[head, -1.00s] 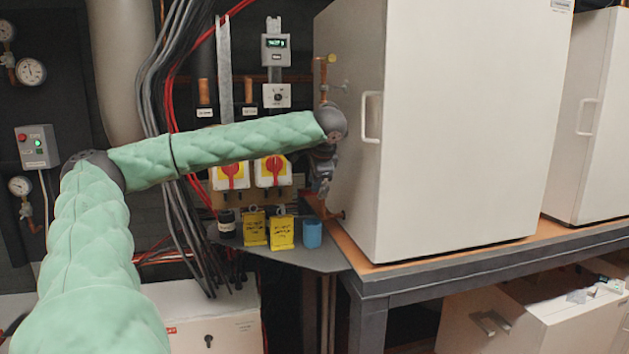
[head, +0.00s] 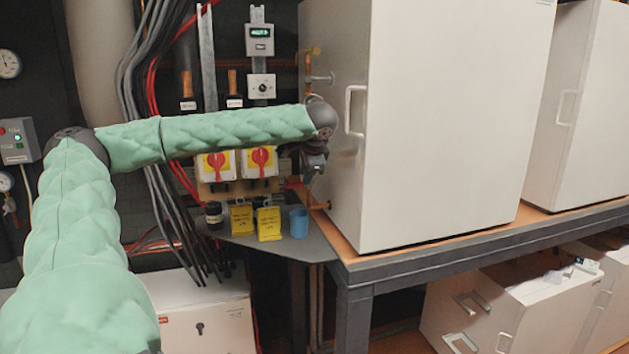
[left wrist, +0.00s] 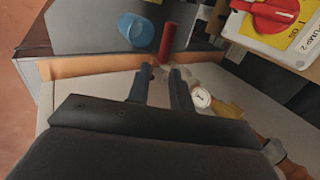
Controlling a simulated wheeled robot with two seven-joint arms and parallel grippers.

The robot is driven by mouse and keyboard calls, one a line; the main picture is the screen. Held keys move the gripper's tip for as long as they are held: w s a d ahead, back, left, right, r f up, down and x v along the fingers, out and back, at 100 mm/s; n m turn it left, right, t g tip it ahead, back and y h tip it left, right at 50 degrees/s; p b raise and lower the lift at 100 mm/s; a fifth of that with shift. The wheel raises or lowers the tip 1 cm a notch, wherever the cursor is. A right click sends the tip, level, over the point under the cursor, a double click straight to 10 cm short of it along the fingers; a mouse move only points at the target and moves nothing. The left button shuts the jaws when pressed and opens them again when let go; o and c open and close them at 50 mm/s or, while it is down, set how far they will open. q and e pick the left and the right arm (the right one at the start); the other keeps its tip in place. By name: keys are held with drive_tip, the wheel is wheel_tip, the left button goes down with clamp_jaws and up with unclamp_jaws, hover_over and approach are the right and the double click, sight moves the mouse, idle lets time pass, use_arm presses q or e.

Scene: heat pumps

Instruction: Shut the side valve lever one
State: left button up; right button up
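A red cylindrical lever handle (left wrist: 168,42) stands out just beyond my left fingertips in the left wrist view. The valve body by the fingertips is small and partly hidden. My left gripper (left wrist: 161,73) is open, its two dark fingers apart with a gap between them. In the head view my left gripper (head: 309,192) points down beside the left side of the large white cabinet (head: 450,130), near a copper pipe stub (head: 319,206). The fingertips are too small there to tell contact. My right gripper is not in view.
A blue cup (head: 299,223), two yellow padlock-like boxes (head: 269,225) and a dark jar (head: 214,215) stand on the grey shelf below. Two red-and-yellow rotary switches (head: 261,160) are on the wall behind. A round gauge (left wrist: 200,97) is close to my left fingers.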

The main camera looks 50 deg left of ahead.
use_arm(q)
drive_tip(key=s+d+p, duration=0.2)
drive_tip(key=s+d, duration=0.2)
drive_tip(key=d, duration=0.7)
drive_tip(key=s+d+p, duration=0.2)
drive_tip(key=s+d, duration=0.3)
drive_tip(key=d, duration=0.6)
idle(0.5)
